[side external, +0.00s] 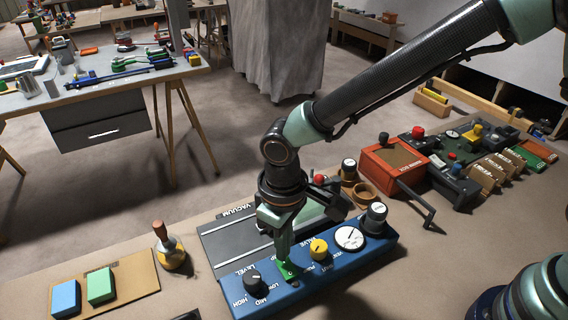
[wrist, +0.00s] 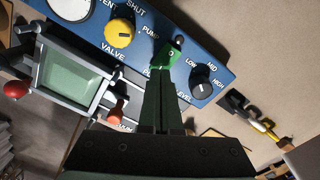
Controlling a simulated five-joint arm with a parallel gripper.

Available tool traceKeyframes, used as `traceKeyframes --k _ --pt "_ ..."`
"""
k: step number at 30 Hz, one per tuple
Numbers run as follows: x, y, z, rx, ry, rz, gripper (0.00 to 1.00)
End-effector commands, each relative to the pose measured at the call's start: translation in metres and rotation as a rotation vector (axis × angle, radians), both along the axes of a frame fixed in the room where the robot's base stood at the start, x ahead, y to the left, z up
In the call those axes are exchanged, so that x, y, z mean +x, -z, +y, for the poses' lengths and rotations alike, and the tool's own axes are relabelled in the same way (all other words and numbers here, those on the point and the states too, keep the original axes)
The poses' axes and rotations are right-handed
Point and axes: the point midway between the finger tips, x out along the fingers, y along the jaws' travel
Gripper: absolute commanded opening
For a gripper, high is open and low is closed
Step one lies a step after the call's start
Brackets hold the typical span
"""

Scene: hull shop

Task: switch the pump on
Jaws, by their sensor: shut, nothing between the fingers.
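The blue control panel (side external: 335,265) lies on the bench below my arm. Its green pump switch (side external: 289,271) sits between the black level knob (side external: 252,279) and the yellow valve knob (side external: 318,249). My gripper (side external: 284,254) points down with its fingers shut and empty, tips right at the green switch. In the wrist view, the fingertips (wrist: 164,72) overlap the lower edge of the green switch (wrist: 173,50), hiding part of it. I cannot tell whether they touch or press it. The PUMP label is partly hidden behind the gripper in the side view.
An orange crank box (side external: 392,166) stands behind right.

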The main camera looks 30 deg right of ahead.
Motion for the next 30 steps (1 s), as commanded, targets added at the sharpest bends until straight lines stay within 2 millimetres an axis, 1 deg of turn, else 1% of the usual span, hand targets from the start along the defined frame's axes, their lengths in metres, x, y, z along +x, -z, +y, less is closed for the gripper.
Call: traceKeyframes --k 30 --pt "0.0 0.014 0.0 0.0 0.0 0.001 0.0"
